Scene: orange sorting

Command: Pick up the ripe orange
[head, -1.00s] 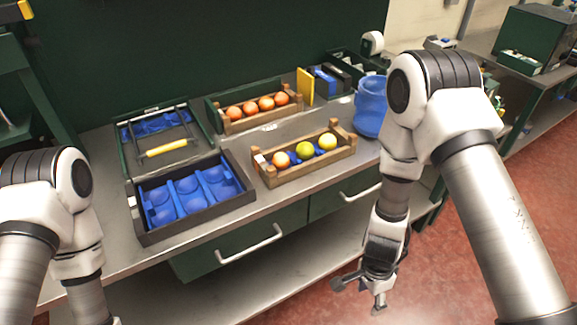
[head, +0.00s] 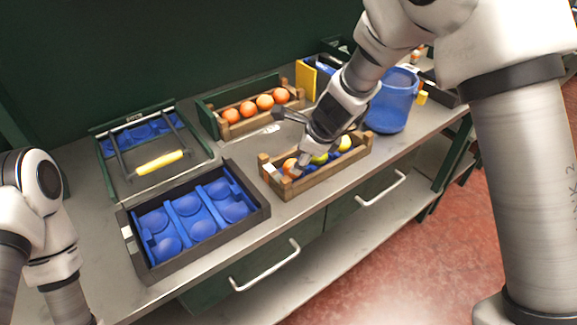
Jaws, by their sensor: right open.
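The ripe orange (head: 290,166) sits at the left end of the front wooden crate (head: 300,189). Two yellow-green fruits, one partly covered by my gripper (head: 320,159) and one further right (head: 344,143), sit beside it. My right gripper (head: 291,143) is over this crate, its fingers spread and empty. One finger reaches down beside the orange and hides part of it; the other points left above the crate's back side. I cannot tell whether the lower finger touches the orange. Of my left arm only links show at the left edge; its gripper is out of view.
A second wooden crate (head: 229,130) with several oranges stands behind. A black tray (head: 262,205) with blue moulded cups, all empty, lies front left. A rack with a yellow handle (head: 160,162) is behind it. A blue bin (head: 388,108) stands to the right.

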